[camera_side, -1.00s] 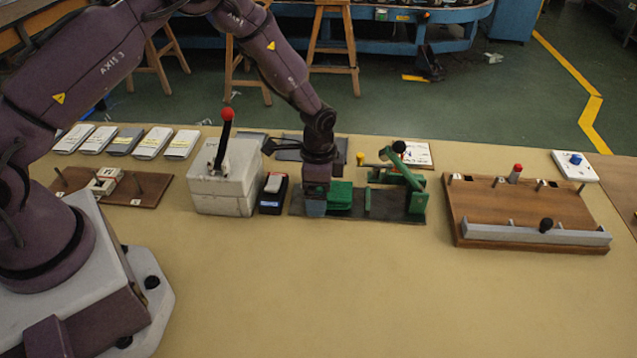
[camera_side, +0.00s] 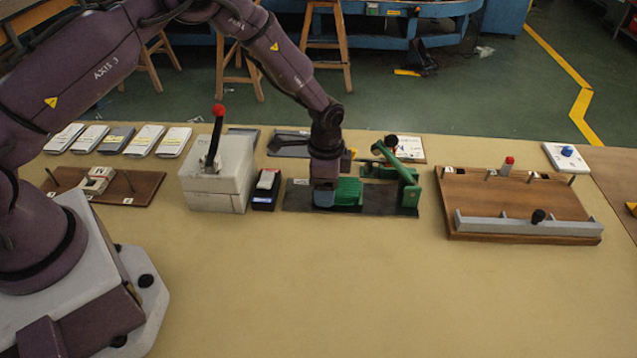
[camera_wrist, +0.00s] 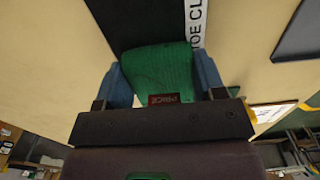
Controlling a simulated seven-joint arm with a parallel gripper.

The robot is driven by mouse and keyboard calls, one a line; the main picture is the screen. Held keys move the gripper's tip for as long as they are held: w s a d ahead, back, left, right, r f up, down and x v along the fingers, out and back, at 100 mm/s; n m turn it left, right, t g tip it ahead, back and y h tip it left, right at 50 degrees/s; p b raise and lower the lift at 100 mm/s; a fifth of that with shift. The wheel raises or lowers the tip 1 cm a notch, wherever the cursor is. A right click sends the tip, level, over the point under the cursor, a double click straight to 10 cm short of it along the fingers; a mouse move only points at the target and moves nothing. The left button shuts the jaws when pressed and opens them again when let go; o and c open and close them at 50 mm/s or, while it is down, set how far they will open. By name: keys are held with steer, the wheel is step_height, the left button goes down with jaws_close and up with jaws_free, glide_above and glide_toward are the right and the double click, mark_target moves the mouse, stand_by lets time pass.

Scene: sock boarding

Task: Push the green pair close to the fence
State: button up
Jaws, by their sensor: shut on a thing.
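The green pair (camera_side: 348,192) lies on the dark plate (camera_side: 300,197) in the middle of the table. My gripper (camera_side: 325,197) is down at the pair's left side in the side view. In the wrist view the green pair (camera_wrist: 158,66) sits between the blue fingers of my gripper (camera_wrist: 162,85), which are shut on it. A low green strip, perhaps the fence, cannot be told apart from the pair now, so the gap or contact there is unclear.
A green clamp (camera_side: 400,178) stands at the plate's right end. A black and blue box (camera_side: 266,190) and a white block with a red-knobbed lever (camera_side: 217,170) stand to the left. A wooden board (camera_side: 515,205) lies right. The front table is clear.

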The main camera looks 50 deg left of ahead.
steer(key=shift+w+d, duration=0.1)
steer(key=shift+d, duration=0.05)
steer(key=o, duration=1)
step_height(320, 180, up, 13)
